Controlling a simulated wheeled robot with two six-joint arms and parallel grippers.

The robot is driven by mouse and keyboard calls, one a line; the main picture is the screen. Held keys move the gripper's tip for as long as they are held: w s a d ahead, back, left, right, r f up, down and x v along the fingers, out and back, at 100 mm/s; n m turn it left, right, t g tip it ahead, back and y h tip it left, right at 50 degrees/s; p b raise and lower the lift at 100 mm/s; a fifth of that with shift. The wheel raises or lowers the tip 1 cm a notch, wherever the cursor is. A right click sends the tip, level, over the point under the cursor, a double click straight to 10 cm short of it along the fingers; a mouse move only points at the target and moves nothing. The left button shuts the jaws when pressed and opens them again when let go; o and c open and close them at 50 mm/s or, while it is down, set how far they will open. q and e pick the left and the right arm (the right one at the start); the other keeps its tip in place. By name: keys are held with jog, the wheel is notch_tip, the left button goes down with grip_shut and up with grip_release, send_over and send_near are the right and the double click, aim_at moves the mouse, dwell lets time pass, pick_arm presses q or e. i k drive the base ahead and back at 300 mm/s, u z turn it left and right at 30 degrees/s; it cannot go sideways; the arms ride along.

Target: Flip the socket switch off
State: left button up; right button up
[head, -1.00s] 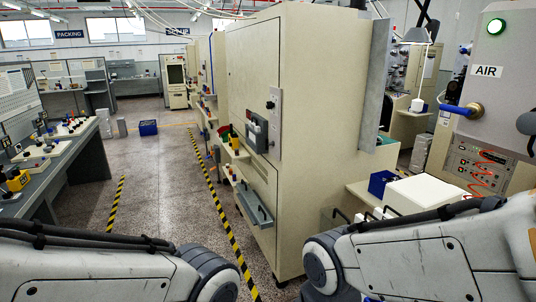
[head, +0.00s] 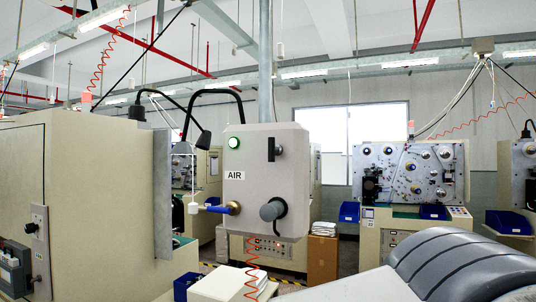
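A grey box labelled AIR (head: 250,178) hangs at mid-view from a vertical post. A dark upright switch plate with a small light knob (head: 272,149) is on the upper right of its front; I cannot read its position. Below it a round grey socket or plug (head: 273,209) sticks out. A green lamp (head: 234,143) is lit at the upper left. A blue-handled brass valve (head: 222,208) is at the lower left of the box. I cannot tell for sure which part is the socket switch. Neither of my grippers is in view.
A beige cabinet (head: 95,195) stands close at left. A white box (head: 228,284) and a blue bin (head: 187,286) sit below the grey box. A red coiled hose (head: 253,280) hangs there. A winding machine (head: 408,172) stands behind at right. My arm fills the lower right.

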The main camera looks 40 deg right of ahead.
aim_at(271, 149)
jog(key=z, duration=0.15)
jog(key=k, duration=0.4)
jog(key=z, duration=0.6)
jog(key=k, duration=0.95)
jog(key=u, duration=0.05)
jog(key=i, duration=0.4)
jog(key=u, duration=0.8)
jog(key=i, duration=1.15)
jog(key=z, duration=0.85)
jog(key=i, duration=0.3)
jog(key=z, duration=0.35)
